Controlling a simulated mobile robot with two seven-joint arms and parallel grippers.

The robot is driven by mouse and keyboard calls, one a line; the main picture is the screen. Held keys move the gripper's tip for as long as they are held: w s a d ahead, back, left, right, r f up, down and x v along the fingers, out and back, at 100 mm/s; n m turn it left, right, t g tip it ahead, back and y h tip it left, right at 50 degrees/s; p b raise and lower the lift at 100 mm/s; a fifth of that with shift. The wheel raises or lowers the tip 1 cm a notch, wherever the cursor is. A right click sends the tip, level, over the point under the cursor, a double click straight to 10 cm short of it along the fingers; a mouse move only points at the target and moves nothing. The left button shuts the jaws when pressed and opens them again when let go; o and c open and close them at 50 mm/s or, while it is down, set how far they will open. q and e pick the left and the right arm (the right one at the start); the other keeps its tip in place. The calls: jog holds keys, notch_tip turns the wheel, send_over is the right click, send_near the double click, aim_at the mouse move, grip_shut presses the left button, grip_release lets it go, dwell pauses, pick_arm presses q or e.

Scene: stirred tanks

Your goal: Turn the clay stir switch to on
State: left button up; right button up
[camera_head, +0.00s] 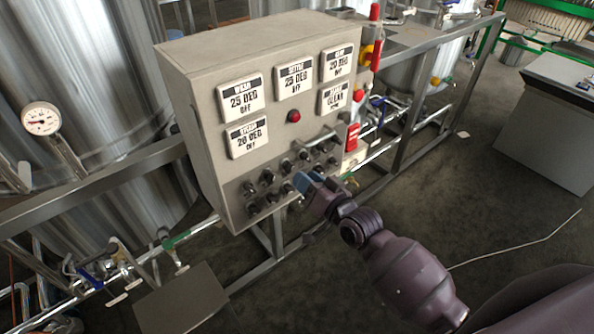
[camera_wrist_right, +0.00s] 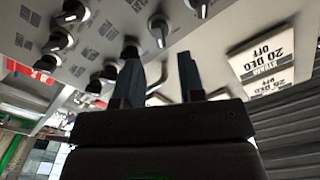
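The grey control panel (camera_head: 196,120) carries rows of black rotary knobs on its lower front, and they also show in the wrist view, one knob (camera_wrist_right: 160,28) lying just beyond and between my fingertips. The labels beside the knobs are too small to read, so I cannot tell which one is the clay stir switch. My right gripper (camera_head: 306,184) is at the lower knob rows and hides some of them. In the wrist view its two dark fingers (camera_wrist_right: 161,68) are apart with nothing between them. My left gripper is not in view.
Several white displays (camera_head: 240,98) sit above the knobs, most reading OFF, with a red button (camera_head: 294,116) below them. A horizontal bar handle (camera_head: 316,138) juts out close above the knobs. Steel tanks and pipes stand behind and left.

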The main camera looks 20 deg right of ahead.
jog(key=shift+v, duration=2.7)
